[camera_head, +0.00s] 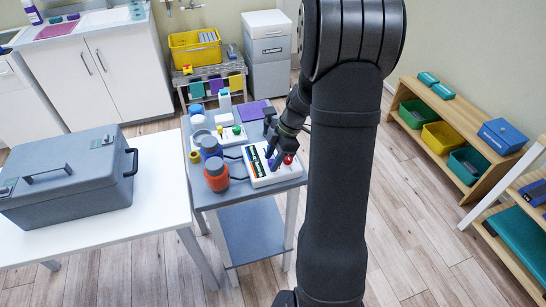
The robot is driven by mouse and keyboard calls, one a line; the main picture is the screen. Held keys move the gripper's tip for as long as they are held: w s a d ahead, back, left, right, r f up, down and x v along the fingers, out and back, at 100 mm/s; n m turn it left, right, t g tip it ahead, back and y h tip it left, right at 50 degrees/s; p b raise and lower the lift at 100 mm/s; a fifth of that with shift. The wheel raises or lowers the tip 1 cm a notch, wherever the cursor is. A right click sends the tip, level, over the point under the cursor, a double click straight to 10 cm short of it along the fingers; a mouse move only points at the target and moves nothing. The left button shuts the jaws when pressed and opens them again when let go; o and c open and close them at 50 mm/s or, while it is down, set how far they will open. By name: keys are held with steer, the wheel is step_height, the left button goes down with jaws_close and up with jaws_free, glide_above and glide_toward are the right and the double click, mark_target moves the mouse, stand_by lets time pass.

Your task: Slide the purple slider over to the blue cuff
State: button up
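A white panel (260,178) with dark, green and orange strips lies on the grey trolley top. A red knob (288,159) stands at its right. My gripper (271,159) reaches down over the panel, left of the red knob. Small blue-violet parts show at its tips; I cannot tell whether they are fingertips or the purple slider. Whether the gripper touches anything, or is open or shut, is too small to tell. I cannot single out the blue cuff with certainty; part of the panel's right side is hidden by my gripper and arm.
Behind is a white board (220,137) with green and yellow knobs, and a purple mat (251,111). A grey toolbox (70,180) sits on the white table (150,215).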

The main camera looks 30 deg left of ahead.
mark_target(263, 152)
jaws_close()
steer(key=w+a, duration=0.4)
steer(key=shift+w+a, duration=0.65)
steer(key=shift+a, duration=0.05)
steer(key=shift+r, duration=0.1)
jaws_free()
steer(key=v, duration=1.7)
steer(key=shift+r, duration=0.15)
